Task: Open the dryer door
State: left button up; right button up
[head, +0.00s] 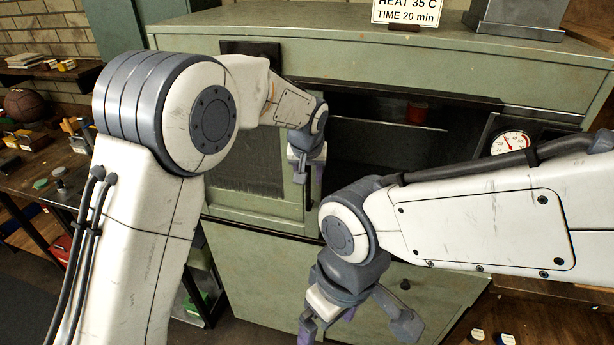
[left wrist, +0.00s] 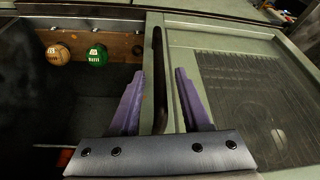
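The dryer (head: 450,65) is a green cabinet. Its door (head: 245,165), with a mesh window, is at the left of the dark opening (head: 385,150), which is exposed to the right of it. The door also fills the right of the left wrist view (left wrist: 265,100). My left gripper (head: 308,180) is at the door's free edge. In the left wrist view its purple fingers (left wrist: 160,100) are apart, with the dark upright handle (left wrist: 159,70) between them and gaps showing at both sides. My right gripper (head: 355,318) is open and empty, low in front of the cabinet.
A dial (head: 510,143) is right of the opening. A sign (head: 407,12) stands on top. A workbench (head: 40,165) with a ball and tools is at left.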

pick_arm(q)
jog(key=b+v, duration=0.3)
jog(key=v, duration=0.7)
jog(key=shift+r, duration=0.25)
jog(key=shift+s, duration=0.1)
jog(key=s+a+f+m+g, duration=0.1)
jog(key=s+f, duration=0.3)
jog(key=s, duration=0.7)
jog(key=s+a+f+m+g+b, duration=0.1)
jog(key=s+a+f+m+g, duration=0.1)
jog(key=s, duration=0.8)
jog(key=s+a+f+m+g+b, duration=0.1)
jog(key=s+a+f+m, duration=0.1)
jog(key=s+a+f, duration=0.3)
jog(key=s+f, duration=0.3)
jog(key=s, duration=0.3)
jog(key=shift+s+a+m+g, duration=0.25)
jog(key=shift+s+m+g, duration=0.05)
jog(key=shift+m, duration=0.1)
jog(key=shift+d+f, duration=0.1)
jog(key=shift+d, duration=0.05)
